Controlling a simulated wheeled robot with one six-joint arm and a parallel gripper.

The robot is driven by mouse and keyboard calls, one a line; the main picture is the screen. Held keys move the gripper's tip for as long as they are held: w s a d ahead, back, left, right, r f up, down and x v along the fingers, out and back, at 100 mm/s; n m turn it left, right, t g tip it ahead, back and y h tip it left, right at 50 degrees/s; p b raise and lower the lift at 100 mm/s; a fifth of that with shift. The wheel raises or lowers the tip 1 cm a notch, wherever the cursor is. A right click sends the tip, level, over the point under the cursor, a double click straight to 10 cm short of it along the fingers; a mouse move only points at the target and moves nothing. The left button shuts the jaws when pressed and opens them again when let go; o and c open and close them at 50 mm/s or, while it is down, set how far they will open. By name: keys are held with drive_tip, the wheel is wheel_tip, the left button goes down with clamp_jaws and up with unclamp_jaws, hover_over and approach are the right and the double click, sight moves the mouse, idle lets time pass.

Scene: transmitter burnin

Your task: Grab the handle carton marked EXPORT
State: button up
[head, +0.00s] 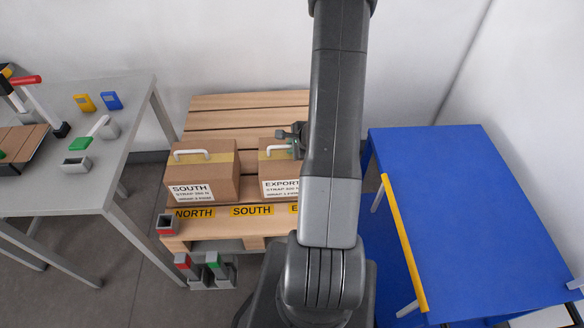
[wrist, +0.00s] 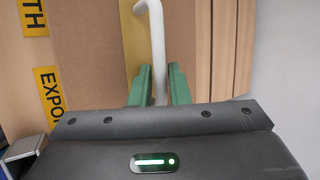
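The EXPORT carton (head: 279,184) stands on the pallet, a brown box with a tan strip, a white label and a white handle on top. My arm hides its right part. My gripper (head: 297,137) is at the top of this carton, partly hidden behind my arm in the head view. In the wrist view, the white handle (wrist: 157,40) runs between the two green fingers of my gripper (wrist: 160,80). The fingers stand on either side of the handle with a narrow gap, and look open around it.
A SOUTH carton (head: 203,173) with its own handle stands left of the EXPORT carton on the wooden pallet (head: 240,103). A grey table (head: 130,100) with small coloured items is at the left. A blue table (head: 465,190) with a yellow bar (head: 403,240) is at the right.

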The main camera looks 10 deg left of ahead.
clamp_jaws()
idle(1.4)
